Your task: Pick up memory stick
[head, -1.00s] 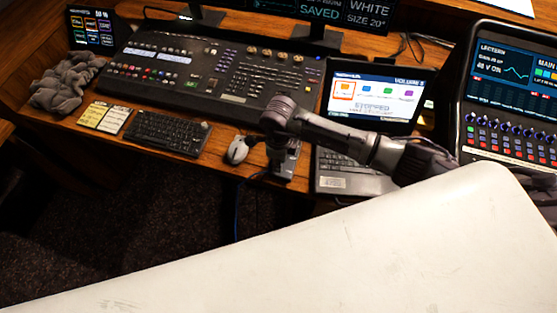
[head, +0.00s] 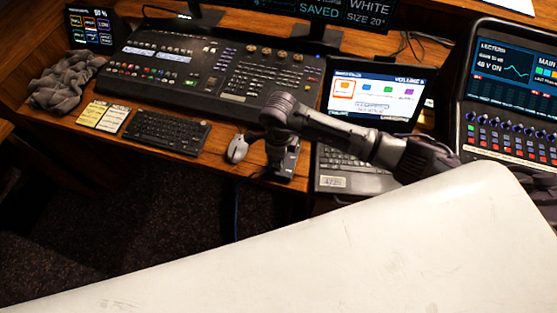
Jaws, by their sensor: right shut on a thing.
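My right gripper (head: 281,172) points down at the front edge of the desk, between the mouse and the laptop. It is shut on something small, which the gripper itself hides. I cannot make out the memory stick anywhere in the head view. My left gripper is not in view.
A grey mouse (head: 237,149) lies just left of the gripper and a black keyboard (head: 168,132) further left. An open laptop (head: 350,180) stands close on the right. The mixing desk (head: 200,70) is behind. A white panel (head: 300,255) fills the foreground.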

